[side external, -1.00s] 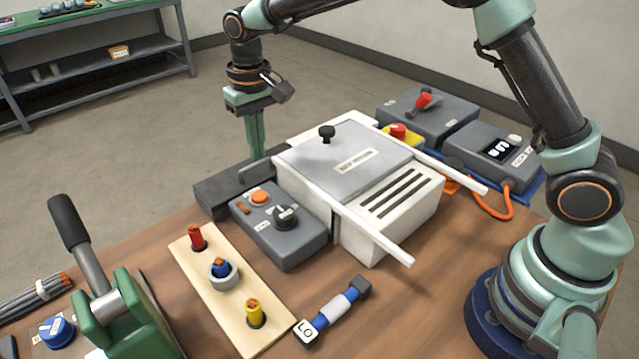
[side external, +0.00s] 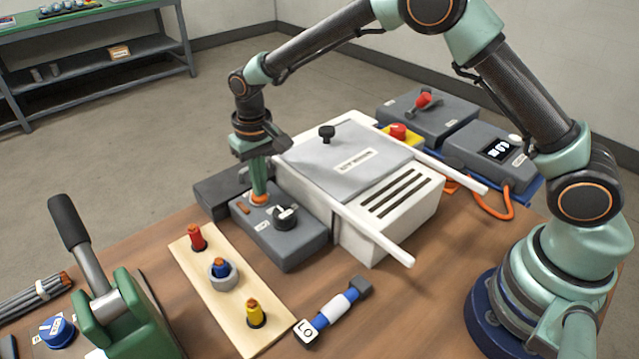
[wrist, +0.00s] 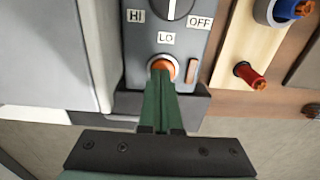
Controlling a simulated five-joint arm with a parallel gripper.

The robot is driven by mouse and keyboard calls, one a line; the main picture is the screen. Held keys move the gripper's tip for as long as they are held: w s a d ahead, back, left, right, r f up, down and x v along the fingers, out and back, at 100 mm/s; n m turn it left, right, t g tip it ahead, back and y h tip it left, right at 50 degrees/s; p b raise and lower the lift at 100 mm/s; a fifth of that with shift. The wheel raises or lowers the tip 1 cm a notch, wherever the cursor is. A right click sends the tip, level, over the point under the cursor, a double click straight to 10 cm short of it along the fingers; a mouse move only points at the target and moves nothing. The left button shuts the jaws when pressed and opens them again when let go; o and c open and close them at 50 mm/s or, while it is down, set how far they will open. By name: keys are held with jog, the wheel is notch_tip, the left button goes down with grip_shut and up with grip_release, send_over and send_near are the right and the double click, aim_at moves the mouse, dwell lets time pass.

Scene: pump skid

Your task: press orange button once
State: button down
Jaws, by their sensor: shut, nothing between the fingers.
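The orange button (side external: 260,199) sits on top of a grey control box (side external: 285,245) that also carries a black rotary knob (side external: 285,216). My gripper (side external: 261,193) is shut and empty, pointing down with its green fingertips at the button. In the wrist view the fingertips (wrist: 161,72) cover part of the orange button (wrist: 162,64), and its orange face shows around and beyond them. The tips look to be at or just above the button; I cannot tell whether it is pushed in.
A white box with a grey lid (side external: 345,160) stands close right of the control box. A wooden board (side external: 230,290) with coloured pegs lies in front.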

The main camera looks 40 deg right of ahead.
jog(key=shift+f, duration=1.15)
notch_tip(320, 180, up, 15)
jog(key=shift+w+d, duration=0.15)
jog(key=shift+d, duration=0.3)
jog(key=s+d+r+t, duration=0.4)
jog(key=s+d+r, duration=0.5)
jog(key=s+d, duration=0.4)
jog(key=s+d+f+t, duration=0.1)
jog(key=s+d+f, duration=0.1)
jog(key=s, duration=0.5)
jog(key=shift+s+d+f, duration=0.35)
jog(key=shift+f, duration=0.25)
